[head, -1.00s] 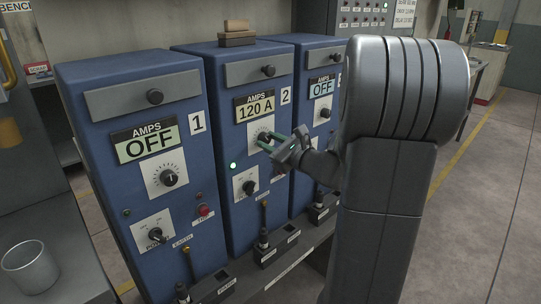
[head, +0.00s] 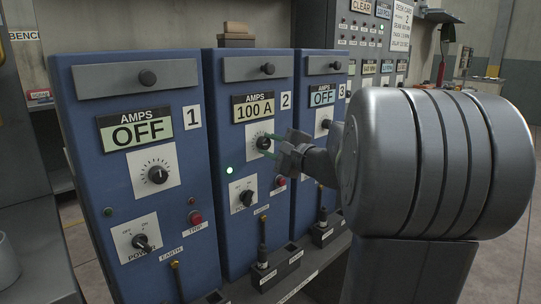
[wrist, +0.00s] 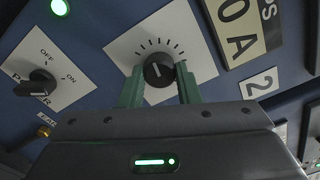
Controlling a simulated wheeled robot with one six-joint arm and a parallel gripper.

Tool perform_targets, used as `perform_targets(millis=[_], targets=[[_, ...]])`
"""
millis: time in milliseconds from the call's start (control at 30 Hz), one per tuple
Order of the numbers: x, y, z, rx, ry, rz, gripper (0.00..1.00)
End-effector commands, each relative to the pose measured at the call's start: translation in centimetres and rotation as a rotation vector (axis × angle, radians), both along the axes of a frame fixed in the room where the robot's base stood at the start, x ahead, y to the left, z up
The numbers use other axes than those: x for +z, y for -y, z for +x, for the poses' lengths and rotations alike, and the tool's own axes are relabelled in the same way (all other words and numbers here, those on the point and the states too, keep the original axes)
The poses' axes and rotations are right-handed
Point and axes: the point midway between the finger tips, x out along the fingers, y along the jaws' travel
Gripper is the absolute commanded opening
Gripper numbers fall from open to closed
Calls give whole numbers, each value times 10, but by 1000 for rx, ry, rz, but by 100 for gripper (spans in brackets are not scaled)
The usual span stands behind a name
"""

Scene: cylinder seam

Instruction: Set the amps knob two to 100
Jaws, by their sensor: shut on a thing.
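The black amps knob (head: 263,143) of blue unit two sits on a white dial plate (head: 252,138) at the middle of the cabinet. The display (head: 256,108) above it reads 100 A. My gripper (head: 278,144) reaches in from the right with its green fingers at the knob. In the wrist view the knob (wrist: 158,71) sits between the two green fingertips of my gripper (wrist: 158,82), one on each side. My gripper is shut on the knob. The power knob (head: 246,198) of unit two is below, next to a lit green lamp (head: 230,170).
Blue unit one (head: 150,80) on the left and unit three (head: 322,75) on the right both show OFF. Red trip buttons (head: 196,218) and upright levers (head: 263,230) stand out below the dials. A metal cup (head: 7,262) is at the left edge.

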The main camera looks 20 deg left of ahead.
Motion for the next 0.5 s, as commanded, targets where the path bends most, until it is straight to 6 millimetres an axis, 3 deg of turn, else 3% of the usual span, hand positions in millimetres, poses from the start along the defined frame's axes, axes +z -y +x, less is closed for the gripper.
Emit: perform_targets(millis=[500], targets=[[0,0,0,2,42,-19,7]])
